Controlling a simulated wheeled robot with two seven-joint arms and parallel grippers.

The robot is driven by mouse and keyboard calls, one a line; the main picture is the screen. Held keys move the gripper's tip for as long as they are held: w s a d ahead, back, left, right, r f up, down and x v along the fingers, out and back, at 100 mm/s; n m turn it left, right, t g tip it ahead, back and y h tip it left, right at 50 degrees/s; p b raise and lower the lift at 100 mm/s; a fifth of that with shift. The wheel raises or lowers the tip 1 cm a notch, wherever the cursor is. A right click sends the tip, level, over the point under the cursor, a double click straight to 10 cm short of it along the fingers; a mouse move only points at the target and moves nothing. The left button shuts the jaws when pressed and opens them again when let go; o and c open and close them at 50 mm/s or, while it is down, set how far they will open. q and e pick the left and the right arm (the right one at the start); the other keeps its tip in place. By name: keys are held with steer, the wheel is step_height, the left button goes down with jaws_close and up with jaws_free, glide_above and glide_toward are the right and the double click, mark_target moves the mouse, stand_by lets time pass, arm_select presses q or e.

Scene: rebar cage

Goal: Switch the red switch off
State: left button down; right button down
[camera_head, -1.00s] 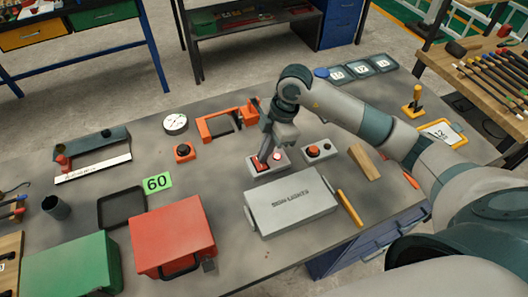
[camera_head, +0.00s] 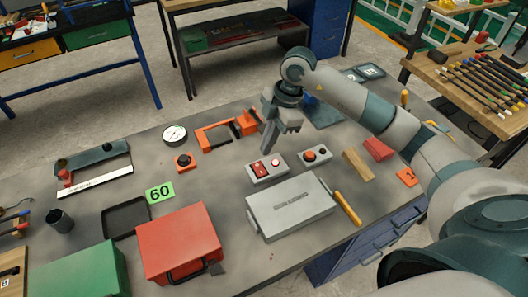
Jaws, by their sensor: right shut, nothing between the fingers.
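The red switch (camera_head: 258,169) is a red rocker on a small light-grey box (camera_head: 268,177) in the middle of the bench. A small round red lamp (camera_head: 276,162) sits beside the rocker on the same box. I cannot tell the rocker's tilt at this size. My right gripper (camera_head: 268,146) is shut and empty, pointing down. It hangs above and just behind the box, apart from the switch. The rocker is in plain sight. My left gripper is not in view.
A grey box with a round orange-red button (camera_head: 316,154) stands just right of the switch box. A grey metal case (camera_head: 290,205) lies in front. An orange clamp-like frame (camera_head: 222,135) and an orange knob block (camera_head: 184,161) are to the left. A red toolbox (camera_head: 178,241) stands front left.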

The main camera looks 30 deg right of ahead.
steer(key=b+v, duration=0.2)
steer(key=v, duration=0.5)
stand_by(0.4)
